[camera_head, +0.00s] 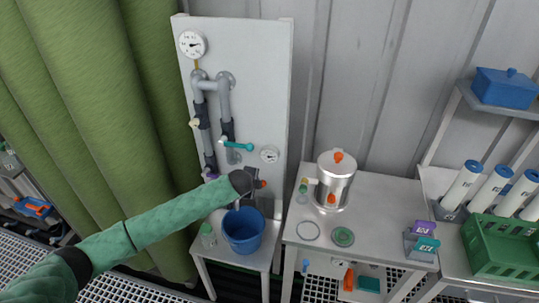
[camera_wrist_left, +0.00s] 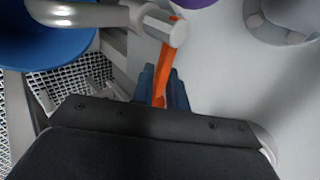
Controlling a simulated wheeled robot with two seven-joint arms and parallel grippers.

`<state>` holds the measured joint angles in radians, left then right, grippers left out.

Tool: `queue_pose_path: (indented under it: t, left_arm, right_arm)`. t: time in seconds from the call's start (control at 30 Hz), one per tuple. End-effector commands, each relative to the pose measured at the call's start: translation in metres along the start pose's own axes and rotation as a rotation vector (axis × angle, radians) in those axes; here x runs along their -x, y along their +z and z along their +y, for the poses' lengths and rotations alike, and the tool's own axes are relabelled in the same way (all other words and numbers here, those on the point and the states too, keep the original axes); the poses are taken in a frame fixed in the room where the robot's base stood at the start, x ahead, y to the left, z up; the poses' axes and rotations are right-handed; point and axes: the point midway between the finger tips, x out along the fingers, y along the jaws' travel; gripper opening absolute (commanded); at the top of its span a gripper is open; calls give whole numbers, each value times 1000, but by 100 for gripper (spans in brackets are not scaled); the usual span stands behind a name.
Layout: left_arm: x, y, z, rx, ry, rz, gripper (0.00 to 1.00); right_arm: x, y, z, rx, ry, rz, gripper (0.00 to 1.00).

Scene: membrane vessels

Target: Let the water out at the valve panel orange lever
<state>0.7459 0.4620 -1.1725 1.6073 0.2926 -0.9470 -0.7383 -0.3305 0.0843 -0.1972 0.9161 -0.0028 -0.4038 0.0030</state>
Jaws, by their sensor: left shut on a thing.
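The valve panel (camera_head: 262,75) is a pale upright board with grey pipes (camera_head: 224,100) and gauges. My left gripper (camera_head: 259,184) is at its lower part and covers most of the valve there. In the left wrist view the orange lever (camera_wrist_left: 165,62) runs down from a grey valve end (camera_wrist_left: 165,29) between the fingers of my left gripper (camera_wrist_left: 161,92), which is shut on it. A small bit of orange shows past the gripper in the head view. A blue bucket (camera_head: 243,232) stands below, also at the upper left of the wrist view (camera_wrist_left: 35,38). My right gripper is out of view.
A teal lever (camera_head: 236,146) sits higher on the panel. A steel vessel (camera_head: 336,182) stands on the table to the right. A small bottle (camera_head: 208,235) is beside the bucket. Green curtains (camera_head: 85,110) hang at the left. A green crate (camera_head: 505,248) is at the far right.

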Motion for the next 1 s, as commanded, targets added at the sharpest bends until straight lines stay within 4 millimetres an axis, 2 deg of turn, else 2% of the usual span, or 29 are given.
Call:
queue_pose_path:
  t: [0.03, 0.17, 0.63, 1.0]
  left_arm:
    - [4, 3, 0, -27, 2, 25, 0]
    - [10, 5, 4, -120, 1, 118, 0]
    - [16, 9, 13, -280, 1, 284, 0]
    - [19, 12, 22, -418, 1, 426, 0]
  right_arm:
    - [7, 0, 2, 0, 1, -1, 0]
    - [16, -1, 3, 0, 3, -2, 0]
    - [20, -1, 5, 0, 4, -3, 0]
    - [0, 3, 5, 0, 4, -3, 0]
